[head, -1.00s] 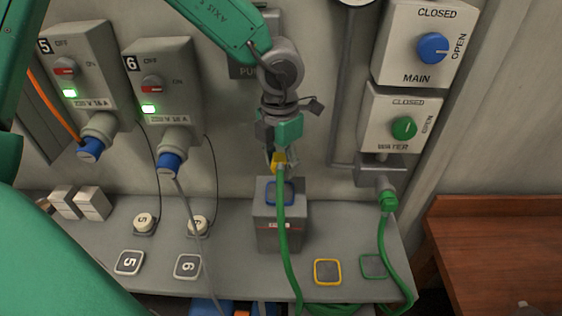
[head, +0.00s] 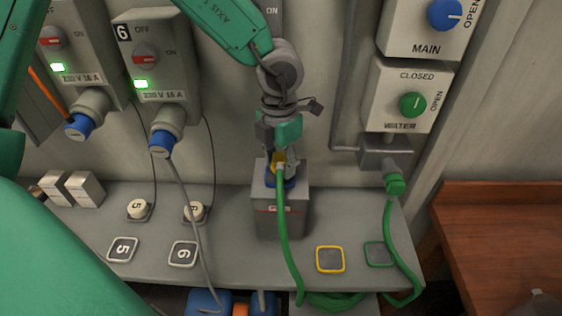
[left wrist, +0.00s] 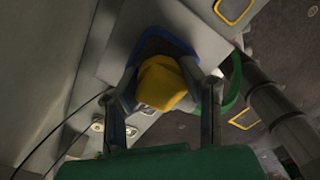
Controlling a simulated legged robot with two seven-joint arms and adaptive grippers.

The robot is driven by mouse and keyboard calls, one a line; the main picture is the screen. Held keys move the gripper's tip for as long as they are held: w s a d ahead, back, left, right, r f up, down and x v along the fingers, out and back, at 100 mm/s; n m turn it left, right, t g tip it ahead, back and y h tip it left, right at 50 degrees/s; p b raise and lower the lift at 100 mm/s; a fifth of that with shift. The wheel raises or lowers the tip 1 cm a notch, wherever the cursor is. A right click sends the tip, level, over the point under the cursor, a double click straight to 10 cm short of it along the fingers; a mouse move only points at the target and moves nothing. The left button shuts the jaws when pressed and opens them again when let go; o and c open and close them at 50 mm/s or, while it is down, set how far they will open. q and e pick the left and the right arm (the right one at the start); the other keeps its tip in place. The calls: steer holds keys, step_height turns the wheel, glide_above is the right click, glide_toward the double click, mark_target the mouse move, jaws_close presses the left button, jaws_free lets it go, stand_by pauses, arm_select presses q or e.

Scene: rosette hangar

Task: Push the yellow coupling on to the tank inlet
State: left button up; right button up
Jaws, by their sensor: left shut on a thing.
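My left gripper (head: 282,160) is shut on the yellow coupling (head: 278,160) at the end of a green hose (head: 284,230). In the left wrist view the coupling (left wrist: 160,84) sits between the two fingers. The grey tank (head: 268,210) stands on the shelf below, with a blue-rimmed inlet (head: 284,182) on its top. The coupling is right at the inlet, seen just above the blue ring; how far it is seated is hidden by the fingers and hose. In the left wrist view the blue ring (left wrist: 160,46) shows behind the coupling. My right gripper is not in view.
Sockets with blue plugs (head: 162,142) hang at left. A water valve box (head: 405,98) with a green hose (head: 392,230) is at right. Yellow (head: 330,259) and green (head: 380,253) outlined squares mark clear shelf. A wooden table (head: 495,240) stands at right.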

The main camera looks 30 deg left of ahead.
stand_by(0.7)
arm_select(q)
steer(key=shift+r+p, duration=0.1)
steer(key=shift+p, duration=0.35)
stand_by(0.5)
steer(key=shift+p, duration=0.35)
stand_by(0.7)
steer(key=shift+p, duration=0.4)
steer(key=shift+f, duration=0.55)
steer(key=o, duration=1.2)
steer(key=shift+o, duration=0.2)
